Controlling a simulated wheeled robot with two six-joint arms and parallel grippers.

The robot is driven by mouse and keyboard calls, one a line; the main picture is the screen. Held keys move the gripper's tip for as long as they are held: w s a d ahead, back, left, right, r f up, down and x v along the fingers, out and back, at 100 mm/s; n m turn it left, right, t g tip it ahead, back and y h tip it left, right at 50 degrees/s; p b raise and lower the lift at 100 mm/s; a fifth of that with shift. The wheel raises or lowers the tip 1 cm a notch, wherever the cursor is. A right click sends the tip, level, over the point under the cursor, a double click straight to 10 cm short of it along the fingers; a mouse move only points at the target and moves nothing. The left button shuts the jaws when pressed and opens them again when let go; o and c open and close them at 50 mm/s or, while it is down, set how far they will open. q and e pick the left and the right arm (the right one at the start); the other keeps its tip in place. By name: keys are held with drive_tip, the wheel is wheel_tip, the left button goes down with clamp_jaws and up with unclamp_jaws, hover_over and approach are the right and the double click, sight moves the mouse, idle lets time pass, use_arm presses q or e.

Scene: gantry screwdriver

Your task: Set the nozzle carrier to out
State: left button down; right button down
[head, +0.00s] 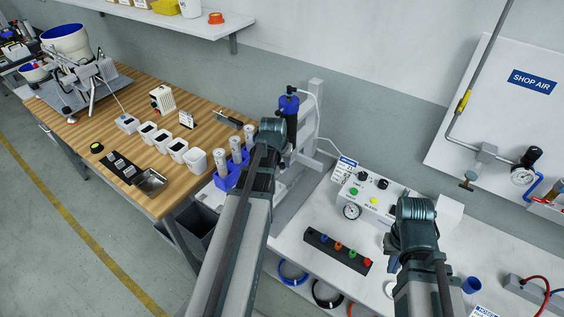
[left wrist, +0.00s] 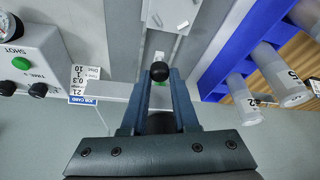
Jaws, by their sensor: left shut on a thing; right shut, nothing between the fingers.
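The nozzle carrier (left wrist: 174,16) shows at the top of the left wrist view as a pale plate on a grey rail, with a black ball knob (left wrist: 160,71) at its near end. My left gripper (left wrist: 160,78) is shut on the knob, one finger on each side. In the head view my left gripper (head: 273,132) reaches the stand, and my own wrist hides the carrier and knob. My right gripper (head: 414,214) is shut and empty in front of the control box; its fingertips are mostly hidden.
A blue rack (left wrist: 232,50) with white tubes stands close right of my left gripper. A control box (left wrist: 28,50) and job card (left wrist: 88,92) are to its left. In the head view, a blue-capped black cylinder (head: 290,112) stands just behind the gripper, and a button strip (head: 338,252) lies between my arms.

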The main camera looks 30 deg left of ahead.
use_arm(q)
drive_tip(key=d, duration=0.9)
drive_tip(key=shift+s+d, duration=0.2)
drive_tip(key=shift+s, duration=0.2)
drive_tip(key=c, duration=0.7)
unclamp_jaws()
drive_tip(key=shift+d, duration=0.1)
drive_tip(key=shift+o, duration=0.2)
drive_tip(key=shift+r, duration=0.1)
drive_tip(key=p+v, duration=1.2)
drive_tip(key=v, duration=0.1)
drive_tip(key=shift+s+r+p, duration=0.2)
drive_tip(key=shift+r+p, duration=0.05)
drive_tip(key=shift+p, duration=0.15)
